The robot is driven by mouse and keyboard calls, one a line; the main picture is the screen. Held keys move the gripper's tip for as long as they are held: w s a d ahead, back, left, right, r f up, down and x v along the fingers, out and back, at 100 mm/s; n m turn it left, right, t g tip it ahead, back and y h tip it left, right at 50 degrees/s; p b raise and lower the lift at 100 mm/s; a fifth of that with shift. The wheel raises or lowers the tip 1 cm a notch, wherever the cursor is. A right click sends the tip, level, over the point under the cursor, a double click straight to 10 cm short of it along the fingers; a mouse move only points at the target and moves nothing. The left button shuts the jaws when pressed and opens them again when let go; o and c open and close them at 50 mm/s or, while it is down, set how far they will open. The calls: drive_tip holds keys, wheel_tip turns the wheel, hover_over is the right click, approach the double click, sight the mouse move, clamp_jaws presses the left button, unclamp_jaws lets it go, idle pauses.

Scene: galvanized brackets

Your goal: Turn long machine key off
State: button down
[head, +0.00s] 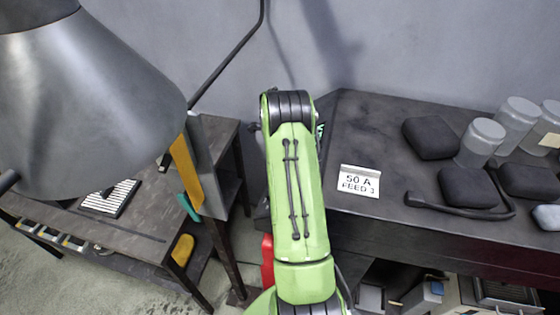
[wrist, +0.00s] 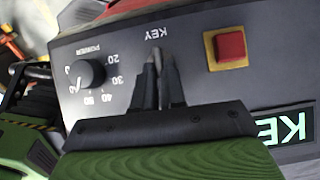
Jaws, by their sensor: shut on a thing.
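In the wrist view, a dark machine panel (wrist: 191,72) fills the middle, seen turned, with the word KEY upside down near its top. My gripper (wrist: 160,62) reaches up to the panel at this label, its two dark fingers close together and shut on the machine key. The key is almost wholly hidden between the fingers, so I cannot tell which way it is turned. In the head view my green arm hides the gripper and the key.
On the panel, a black dial (wrist: 87,73) with numbers is left of my fingers, and a red button (wrist: 230,46) on a yellow square is right. In the head view, a dark bench (head: 385,130) holds jars (head: 480,142), dark pads and a sign (head: 358,181). A large grey lampshade-like cone (head: 85,110) is at left.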

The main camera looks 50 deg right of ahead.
idle(0.3)
drive_tip(key=c, duration=1.2)
unclamp_jaws()
wheel_tip(320, 180, up, 16)
drive_tip(key=w, duration=0.1)
drive_tip(key=shift+a, duration=0.15)
drive_tip(key=shift+f, duration=0.15)
